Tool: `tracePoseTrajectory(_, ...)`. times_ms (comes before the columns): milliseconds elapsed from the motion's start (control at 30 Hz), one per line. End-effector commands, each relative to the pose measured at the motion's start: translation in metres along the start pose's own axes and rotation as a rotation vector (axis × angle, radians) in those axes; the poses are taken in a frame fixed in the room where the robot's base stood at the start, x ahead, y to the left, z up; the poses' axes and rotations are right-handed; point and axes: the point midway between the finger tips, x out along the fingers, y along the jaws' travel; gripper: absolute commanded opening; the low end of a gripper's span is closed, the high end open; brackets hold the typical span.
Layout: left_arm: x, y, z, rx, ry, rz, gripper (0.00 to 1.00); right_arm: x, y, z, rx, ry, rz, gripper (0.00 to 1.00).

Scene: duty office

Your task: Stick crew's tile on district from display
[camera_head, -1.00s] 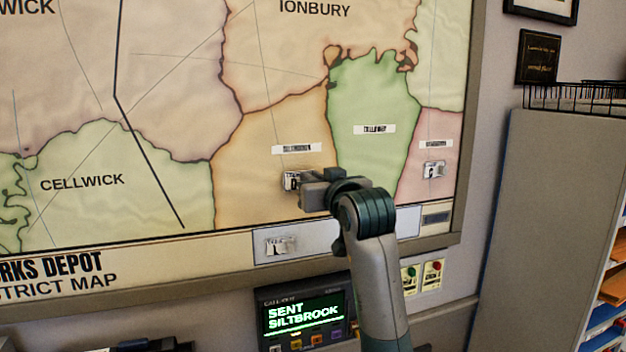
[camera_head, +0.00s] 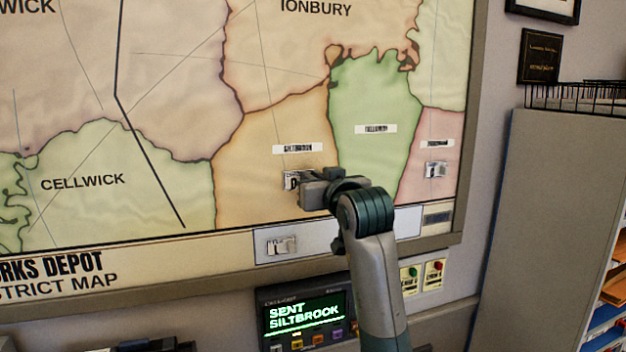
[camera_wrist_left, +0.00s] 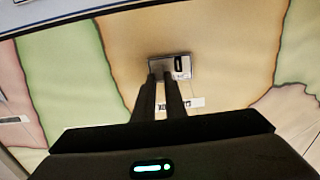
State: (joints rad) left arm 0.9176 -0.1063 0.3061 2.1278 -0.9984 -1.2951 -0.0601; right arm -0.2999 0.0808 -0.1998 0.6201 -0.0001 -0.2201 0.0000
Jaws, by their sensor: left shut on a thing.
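My left gripper (camera_head: 308,190) is shut on a small light tile (camera_head: 291,181) at the lower part of the orange district (camera_head: 252,165) of the wall map. In the left wrist view, both fingers (camera_wrist_left: 161,80) meet the tile (camera_wrist_left: 183,66), which appears flat against the orange area; contact with the map cannot be told for sure. The tile's marking is mostly hidden or too small to read. The display (camera_head: 303,313) below the map reads "SENT SILTBROOK". The orange district's name label (camera_head: 297,149) above the tile is too blurred to read. My right gripper is not in view.
Another tile (camera_head: 282,245) sits on the pale strip (camera_head: 328,240) under the map. A third tile (camera_head: 436,170) is on the pink district (camera_head: 420,190). The green district (camera_head: 372,95) has only a label. A grey cabinet (camera_head: 555,220) stands at the right.

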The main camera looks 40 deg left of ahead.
Motion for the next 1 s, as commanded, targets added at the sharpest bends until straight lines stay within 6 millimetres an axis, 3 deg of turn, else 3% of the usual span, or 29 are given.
tracePoseTrajectory(33, -0.001, 0.000, 0.000, 0.000, 0.001, 0.001, 0.18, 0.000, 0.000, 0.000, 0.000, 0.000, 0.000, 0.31)
tracePoseTrajectory(100, -0.001, 0.000, 0.000, 0.000, 0.001, 0.001, 0.33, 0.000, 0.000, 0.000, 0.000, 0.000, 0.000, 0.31)
tracePoseTrajectory(567, -0.006, 0.001, 0.001, 0.000, 0.002, 0.002, 0.33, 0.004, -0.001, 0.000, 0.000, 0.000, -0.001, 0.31)
tracePoseTrajectory(767, -0.026, 0.001, 0.003, -0.003, 0.001, 0.003, 0.33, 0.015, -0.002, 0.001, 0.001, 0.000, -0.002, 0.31)
tracePoseTrajectory(1000, -0.070, 0.001, 0.004, -0.004, 0.001, 0.005, 0.33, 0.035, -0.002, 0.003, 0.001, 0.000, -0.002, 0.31)
